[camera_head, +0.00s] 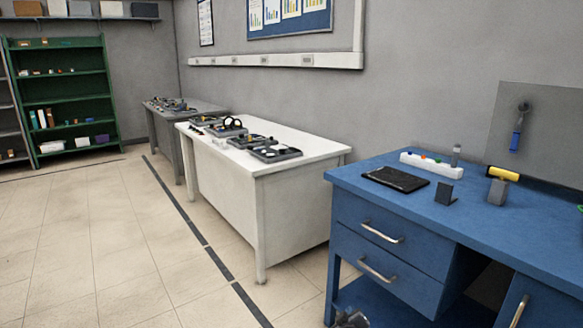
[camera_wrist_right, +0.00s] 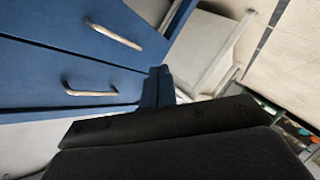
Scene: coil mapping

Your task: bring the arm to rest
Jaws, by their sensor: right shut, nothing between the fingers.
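My right gripper (camera_head: 350,320) shows only as a small grey piece at the bottom edge of the head view, low in front of the blue workbench (camera_head: 460,210). It is shut and holds nothing. In the right wrist view its black housing (camera_wrist_right: 180,150) fills the bottom, and the blue drawer fronts (camera_wrist_right: 50,65) with metal handles show beyond it. My left gripper is not in view.
The workbench holds a black tablet (camera_head: 395,179), a white strip (camera_head: 431,165), a dark stand (camera_head: 446,193) and a yellow-topped tool (camera_head: 499,185). A white table (camera_head: 290,140) with trays stands beyond. Green shelves (camera_head: 62,95) stand far left. The tiled floor (camera_head: 90,240) at left is clear.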

